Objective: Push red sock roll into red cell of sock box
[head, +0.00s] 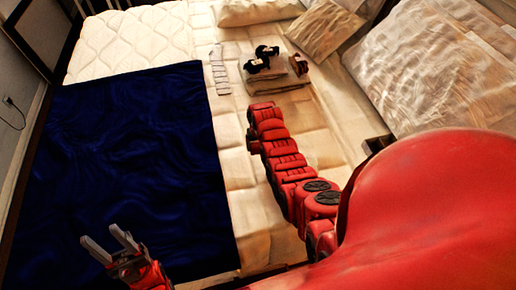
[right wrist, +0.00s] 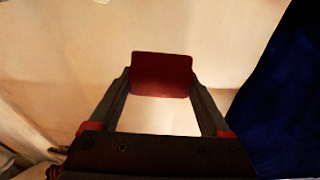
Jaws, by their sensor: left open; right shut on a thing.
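A dark red roll (right wrist: 162,70), which I take for the red sock roll, is between the fingertips of my right gripper (right wrist: 160,84) in the right wrist view. That gripper is shut on it, over a pale surface. In the head view the right fingertips and roll cannot be made out at the end of the red arm. My left gripper (head: 112,240) is open and empty over the lower part of the blue blanket. A narrow pale segmented item (head: 220,70) lies on the bed; I cannot tell whether it is the sock box. No red cell can be made out.
A dark blue blanket (head: 140,160) covers the left of the bed. Black rolled items (head: 257,60) lie by folded cloth (head: 277,85) beyond my right arm. Pillows (head: 325,28) lie at the back and a large pale cushion (head: 435,75) at the right.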

